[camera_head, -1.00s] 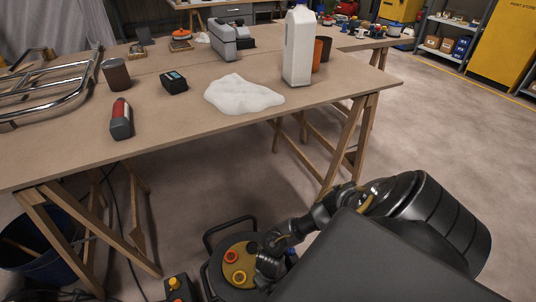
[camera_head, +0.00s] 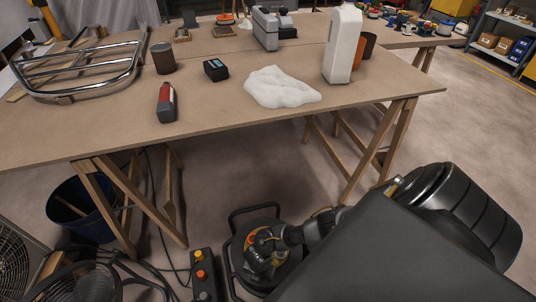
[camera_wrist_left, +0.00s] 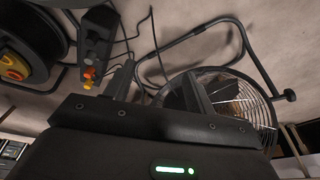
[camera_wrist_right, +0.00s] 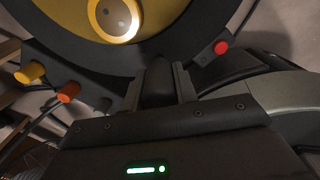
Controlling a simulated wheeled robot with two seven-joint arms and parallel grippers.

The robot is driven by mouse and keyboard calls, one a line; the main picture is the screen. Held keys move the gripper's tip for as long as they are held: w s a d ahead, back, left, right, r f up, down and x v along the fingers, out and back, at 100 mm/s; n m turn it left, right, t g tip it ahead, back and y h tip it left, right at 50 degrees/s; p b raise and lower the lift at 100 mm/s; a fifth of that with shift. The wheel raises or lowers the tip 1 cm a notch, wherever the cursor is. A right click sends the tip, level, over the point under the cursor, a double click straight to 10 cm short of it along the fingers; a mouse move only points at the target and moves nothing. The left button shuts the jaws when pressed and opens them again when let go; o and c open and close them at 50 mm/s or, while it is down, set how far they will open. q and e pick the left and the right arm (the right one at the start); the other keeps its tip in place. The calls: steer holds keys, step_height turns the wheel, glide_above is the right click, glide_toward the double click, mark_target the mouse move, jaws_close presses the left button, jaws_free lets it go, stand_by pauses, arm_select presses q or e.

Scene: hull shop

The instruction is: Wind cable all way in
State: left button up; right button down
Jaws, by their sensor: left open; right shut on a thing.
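The cable reel (camera_head: 236,262) stands on the floor below the workbench, a black drum with a yellow hub and a tubular frame. My right gripper (camera_head: 258,264) is over its face and hides much of the hub. In the right wrist view my right gripper (camera_wrist_right: 160,88) is shut on a dark crank knob (camera_wrist_right: 157,82) beside the reel's yellow hub (camera_wrist_right: 75,14). Black cable (camera_head: 125,268) lies in loops on the floor left of the reel. My left gripper (camera_wrist_left: 158,90) is open and empty; the reel (camera_wrist_left: 50,35) shows left of it.
A black box (camera_head: 203,283) with orange and yellow knobs stands left of the reel. A wire-guarded fan (camera_head: 15,255) and a blue bucket (camera_head: 85,215) are further left. The workbench (camera_head: 220,115) on wooden trestles stands behind. Floor to the right is open.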

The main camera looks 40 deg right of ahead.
steer(key=shift+w+a+m, duration=0.35)
steer(key=shift+w+m, duration=0.15)
steer(key=shift+w, duration=0.05)
steer(key=shift+w+a+m, duration=0.35)
steer(key=shift+w+m, duration=0.15)
steer(key=shift+w, duration=0.05)
arm_select(q)
steer(key=shift+s+f, duration=0.1)
steer(key=shift+f, duration=0.3)
arm_select(e)
steer(key=shift+w+a+m, duration=0.1)
steer(key=shift+w+m, duration=0.2)
steer(key=shift+w, duration=0.1)
steer(key=c, duration=1.1)
jaws_free()
arm_select(q)
steer(key=shift+r, duration=0.15)
arm_select(e)
steer(key=shift+r, duration=0.1)
